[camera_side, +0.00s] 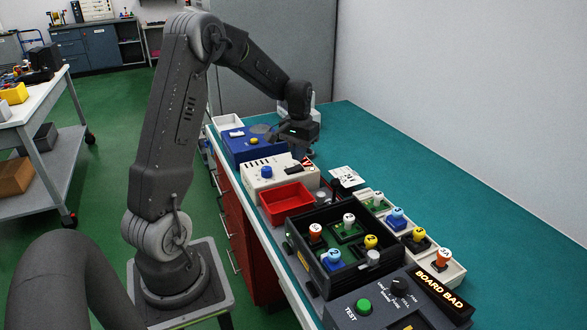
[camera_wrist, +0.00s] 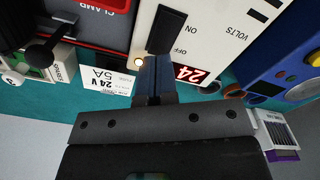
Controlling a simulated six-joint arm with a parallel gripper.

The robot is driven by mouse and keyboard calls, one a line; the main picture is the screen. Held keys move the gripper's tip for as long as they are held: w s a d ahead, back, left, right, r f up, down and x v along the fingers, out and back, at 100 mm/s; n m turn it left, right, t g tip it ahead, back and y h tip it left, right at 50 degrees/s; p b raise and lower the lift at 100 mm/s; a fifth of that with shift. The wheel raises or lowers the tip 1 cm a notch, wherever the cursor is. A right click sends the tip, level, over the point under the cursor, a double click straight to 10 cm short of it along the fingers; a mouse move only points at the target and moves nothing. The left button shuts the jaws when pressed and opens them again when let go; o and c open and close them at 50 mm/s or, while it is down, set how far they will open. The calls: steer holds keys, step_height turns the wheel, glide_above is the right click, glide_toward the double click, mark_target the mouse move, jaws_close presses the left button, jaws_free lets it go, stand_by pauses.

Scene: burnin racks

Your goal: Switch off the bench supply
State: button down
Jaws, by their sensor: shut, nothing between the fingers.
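The bench supply (camera_side: 254,183) is a white box with a blue knob (camera_side: 267,172) and a red display. An amber lamp (camera_wrist: 139,62) is lit and the red display (camera_wrist: 190,73) reads 24. My gripper (camera_wrist: 158,64) is shut and empty, its fingertips over the panel between the lamp and the display, by the OFF end of the switch. Whether they touch the panel I cannot tell. In the side view my gripper (camera_side: 306,150) is at the supply's far side.
A blue instrument (camera_side: 236,151) stands behind the supply and a red tray (camera_side: 287,203) in front. A card marked 24 V 5A (camera_wrist: 105,78) lies beside it. A black fixture (camera_side: 297,256) with numbered knobs is nearer. The right side of the teal bench (camera_side: 440,185) is clear.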

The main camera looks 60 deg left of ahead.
mark_target(299, 167)
steer(key=shift+f, duration=1.3)
stand_by(0.6)
steer(key=shift+r, duration=3.55)
